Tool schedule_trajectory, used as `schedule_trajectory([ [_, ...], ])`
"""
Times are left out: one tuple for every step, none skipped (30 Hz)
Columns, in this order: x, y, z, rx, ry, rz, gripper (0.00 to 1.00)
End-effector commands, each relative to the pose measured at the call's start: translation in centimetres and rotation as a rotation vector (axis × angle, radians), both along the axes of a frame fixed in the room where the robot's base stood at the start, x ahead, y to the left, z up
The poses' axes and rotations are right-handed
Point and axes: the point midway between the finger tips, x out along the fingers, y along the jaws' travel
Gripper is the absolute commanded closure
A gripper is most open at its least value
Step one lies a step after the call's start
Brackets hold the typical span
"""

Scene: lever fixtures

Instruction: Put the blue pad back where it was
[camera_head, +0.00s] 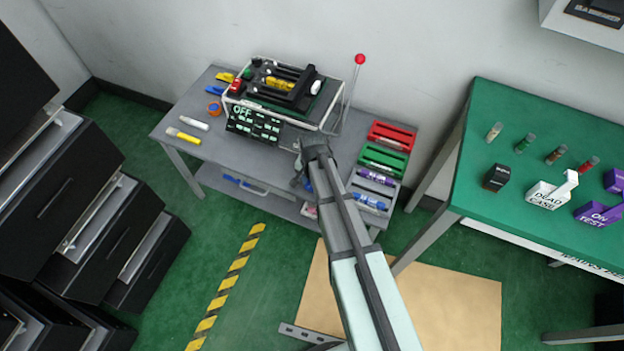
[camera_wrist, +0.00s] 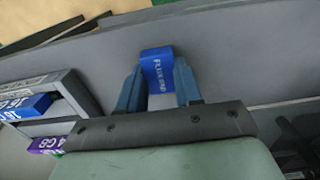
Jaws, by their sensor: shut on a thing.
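The blue pad (camera_wrist: 156,62), a small blue block with white lettering, is between the two fingers of my gripper (camera_wrist: 157,85) in the wrist view. The fingers are shut on its sides, and its far end sticks out past them. In the head view my gripper (camera_head: 305,178) is at the front edge of the grey bench (camera_head: 245,158). A small bit of blue (camera_head: 308,186) shows beside it there, mostly hidden by my arm. I cannot tell whether the pad touches the bench.
Right of my gripper are a red tray (camera_head: 392,133), a green tray (camera_head: 381,157) and grey trays with purple and blue pieces (camera_head: 368,201). A machine with an OFF display (camera_head: 254,124) and a red-knobbed lever (camera_head: 359,60) stands behind. A green table (camera_head: 500,120) is at right.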

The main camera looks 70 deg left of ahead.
Motion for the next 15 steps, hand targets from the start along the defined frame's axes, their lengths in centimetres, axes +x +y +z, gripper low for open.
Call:
schedule_trajectory([
  [0.00, 0.01, -0.04, 0.000, 0.000, 0.000, 0.63],
  [0.01, 0.01, -0.03, 0.000, 0.000, 0.000, 0.60],
  [0.01, 0.01, -0.02, 0.000, 0.000, 0.000, 0.56],
  [0.00, 0.01, -0.02, 0.000, 0.000, 0.000, 0.53],
  [0.00, 0.00, -0.02, 0.000, 0.000, 0.000, 0.50],
  [0.01, 0.01, -0.02, 0.000, 0.000, 0.000, 0.46],
  [0.00, 0.00, -0.02, 0.000, 0.000, 0.000, 0.44],
  [0.00, 0.00, -0.02, 0.000, 0.000, 0.000, 0.41],
  [0.00, 0.00, -0.02, 0.000, 0.000, 0.000, 0.40],
  [0.00, 0.00, -0.01, 0.000, 0.000, 0.000, 0.40],
  [0.00, 0.00, -0.01, 0.000, 0.000, 0.000, 0.40],
  [0.00, 0.00, -0.01, 0.000, 0.000, 0.000, 0.40],
  [0.00, 0.00, -0.01, 0.000, 0.000, 0.000, 0.40],
  [0.00, 0.00, -0.01, 0.000, 0.000, 0.000, 0.40],
  [0.00, 0.00, 0.02, 0.000, 0.000, 0.000, 0.40],
])
